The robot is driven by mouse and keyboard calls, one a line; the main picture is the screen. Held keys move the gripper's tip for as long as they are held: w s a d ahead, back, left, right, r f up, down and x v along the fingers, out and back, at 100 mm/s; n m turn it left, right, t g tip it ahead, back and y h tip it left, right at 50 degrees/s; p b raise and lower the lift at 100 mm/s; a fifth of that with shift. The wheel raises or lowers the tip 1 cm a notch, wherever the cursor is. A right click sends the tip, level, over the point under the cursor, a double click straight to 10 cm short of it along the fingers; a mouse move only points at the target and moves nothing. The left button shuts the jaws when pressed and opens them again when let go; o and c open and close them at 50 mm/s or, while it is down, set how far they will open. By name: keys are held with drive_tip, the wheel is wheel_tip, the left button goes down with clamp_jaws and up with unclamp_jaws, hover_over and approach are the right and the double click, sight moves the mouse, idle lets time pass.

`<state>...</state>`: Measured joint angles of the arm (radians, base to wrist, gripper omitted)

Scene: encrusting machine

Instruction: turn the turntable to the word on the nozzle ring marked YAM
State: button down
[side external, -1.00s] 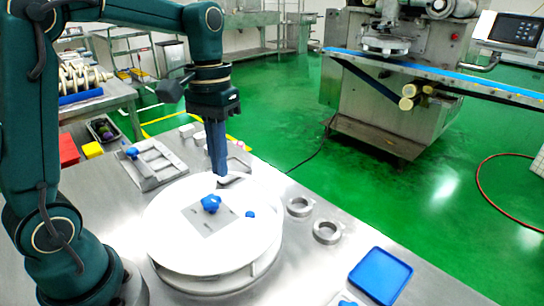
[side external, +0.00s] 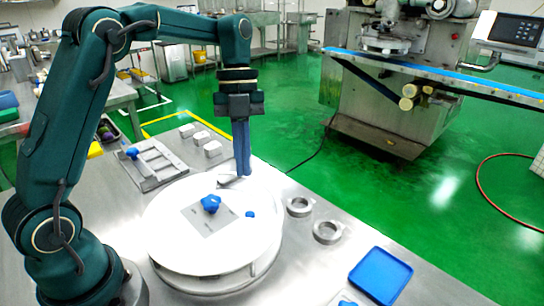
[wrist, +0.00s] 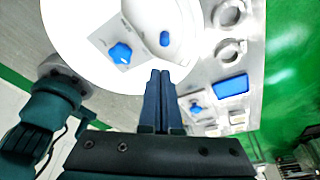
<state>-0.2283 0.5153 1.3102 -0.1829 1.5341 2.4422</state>
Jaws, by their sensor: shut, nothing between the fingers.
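The turntable (side external: 165,225) is a round white disc on the steel table. A grey square plate (side external: 205,232) lies on its top, with a blue lobed knob (side external: 210,203) and a small blue peg (side external: 250,214). Both blue parts show in the wrist view, the knob (wrist: 120,53) left of the peg (wrist: 164,39). Two metal rings (side external: 299,207) (side external: 327,231) lie right of the turntable; no word is legible on either. My gripper (side external: 243,174) points down at the turntable's far right edge, its fingers (wrist: 160,72) together and empty. I cannot tell whether it touches the rim.
A small grey piece (side external: 230,182) lies at the disc's far edge, near my fingertips. A blue tray (side external: 380,275) is at the front right. A grey slotted tray (side external: 152,164) and several pale blocks (side external: 203,139) stand behind left. Bare table lies between the rings and blue tray.

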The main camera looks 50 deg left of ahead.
sight(249, 215)
drive_tip(key=shift+m+g, duration=0.3)
drive_tip(key=shift+m, duration=0.3)
drive_tip(key=x, duration=0.8)
drive_tip(key=w+x, duration=0.1)
drive_tip(key=x, duration=0.2)
drive_tip(key=shift+f, duration=0.5)
drive_tip(key=shift+w+a+n+h, duration=0.2)
drive_tip(key=shift+a+n+h, duration=0.1)
drive_tip(key=shift+n, duration=0.4)
drive_tip(key=shift+w+a+n+t, duration=0.4)
drive_tip(key=shift+a+n+t, duration=0.15)
drive_tip(key=shift+n, duration=0.55)
drive_tip(key=shift+w+a+n+t+h, duration=0.25)
drive_tip(key=shift+a+n, duration=0.35)
drive_tip(key=shift+n, duration=0.5)
drive_tip(key=shift+a+n, duration=0.15)
drive_tip(key=shift+n, duration=0.15)
drive_tip(key=shift+r, duration=0.1)
